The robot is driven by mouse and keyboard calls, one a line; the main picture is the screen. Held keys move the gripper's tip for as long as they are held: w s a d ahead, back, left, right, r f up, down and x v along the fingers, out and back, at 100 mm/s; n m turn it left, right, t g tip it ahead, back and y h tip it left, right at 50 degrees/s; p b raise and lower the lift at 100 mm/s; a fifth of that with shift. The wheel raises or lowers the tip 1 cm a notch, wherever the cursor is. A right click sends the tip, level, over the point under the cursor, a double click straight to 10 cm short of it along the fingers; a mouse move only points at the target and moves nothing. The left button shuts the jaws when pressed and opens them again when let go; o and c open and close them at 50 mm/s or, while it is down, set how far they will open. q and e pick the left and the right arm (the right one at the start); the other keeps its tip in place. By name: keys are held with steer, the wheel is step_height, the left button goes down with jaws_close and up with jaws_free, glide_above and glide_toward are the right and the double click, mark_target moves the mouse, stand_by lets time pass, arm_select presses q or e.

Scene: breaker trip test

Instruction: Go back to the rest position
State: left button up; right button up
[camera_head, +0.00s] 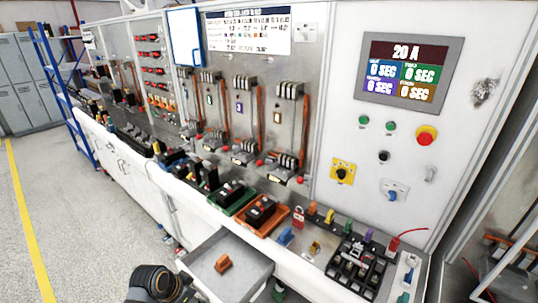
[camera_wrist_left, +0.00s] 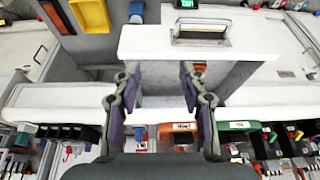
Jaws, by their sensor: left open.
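My left gripper (camera_wrist_left: 160,72) shows in the left wrist view with its two fingers apart and nothing between them. Its fingers are over the open drawer, whose white front (camera_wrist_left: 140,42) carries a metal handle (camera_wrist_left: 201,32). In the head view a dark rounded part of my left arm is at the bottom edge, left of the open drawer (camera_head: 205,284); the fingers are not visible there. An orange block (camera_head: 222,264) lies in that drawer. My right gripper is not in either view.
A green tray (camera_head: 221,204) and an orange tray (camera_head: 279,220), each holding a black breaker, sit on the bench behind the drawer. The panel screen (camera_head: 408,68) reads 20 A.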

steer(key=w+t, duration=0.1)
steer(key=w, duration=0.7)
arm_select(q)
steer(key=s+a+r+n+y, duration=0.1)
steer(key=s+r+n+y, duration=0.15)
steer(key=s, duration=0.45)
steer(key=s+a+r+n+y, duration=0.1)
steer(key=s+a+n, duration=0.1)
steer(key=s+n, duration=0.35)
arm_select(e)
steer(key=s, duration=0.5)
arm_select(q)
step_height(320, 180, down, 28)
steer(key=s+a+f+m+g+b, duration=0.1)
steer(key=s+a+b, duration=0.15)
steer(key=b, duration=0.25)
steer(key=s+f+g+b, duration=0.1)
steer(key=s+f+b, duration=0.3)
steer(key=s+f, duration=1.5)
step_height(320, 180, down, 4)
steer(key=shift+s+a+b, duration=0.35)
steer(key=shift+a, duration=0.05)
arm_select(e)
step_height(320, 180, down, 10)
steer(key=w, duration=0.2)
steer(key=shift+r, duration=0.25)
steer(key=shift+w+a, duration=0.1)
